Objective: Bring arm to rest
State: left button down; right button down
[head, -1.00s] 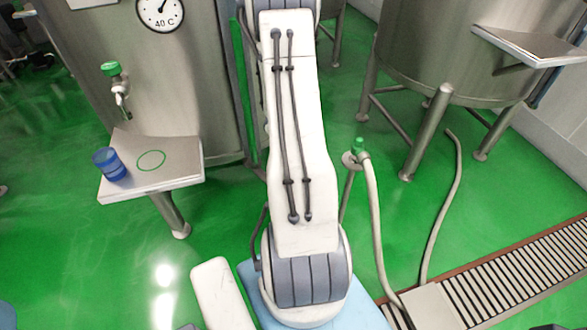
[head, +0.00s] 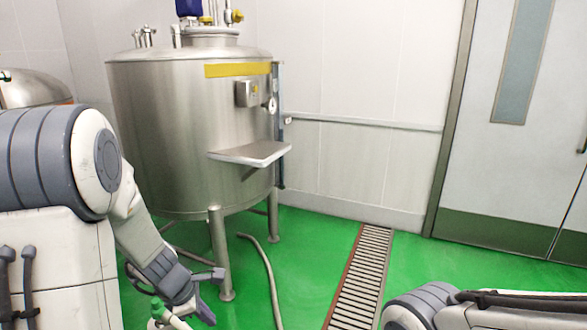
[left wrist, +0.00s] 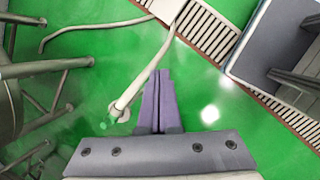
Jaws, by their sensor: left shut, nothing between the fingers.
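My left arm (head: 140,235) comes in from the left of the head view and reaches down over the floor. My left gripper (head: 207,315) hangs low beside the steel tank's legs. In the left wrist view the two fingers of the left gripper (left wrist: 160,78) lie together, shut and empty, above the green floor. Part of my right arm (head: 440,305) shows at the lower right of the head view. Its gripper is not in view.
A steel tank (head: 170,120) with a small shelf (head: 252,154) stands behind the left gripper. A pale hose (left wrist: 150,70) with a green-tipped end (left wrist: 113,126) lies close by the fingers in the wrist view. A floor drain grate (head: 362,270) and a door (head: 525,120) are further right.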

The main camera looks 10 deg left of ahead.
pick_arm(q)
jog(key=s+d+r+m+g+h, duration=0.15)
jog(key=d+r+m, duration=0.35)
jog(key=d+m, duration=0.55)
jog(key=s+d+r+m+g+y+p, duration=0.1)
jog(key=s+d+r+m, duration=0.2)
jog(key=s+d+m, duration=0.3)
jog(key=s+d+r+m+g+y+p, duration=0.1)
jog(key=s+d+r+m, duration=0.2)
jog(key=s+d+m, duration=0.4)
jog(key=s+m, duration=0.4)
jog(key=m, duration=0.3)
jog(key=shift+s+r, duration=0.3)
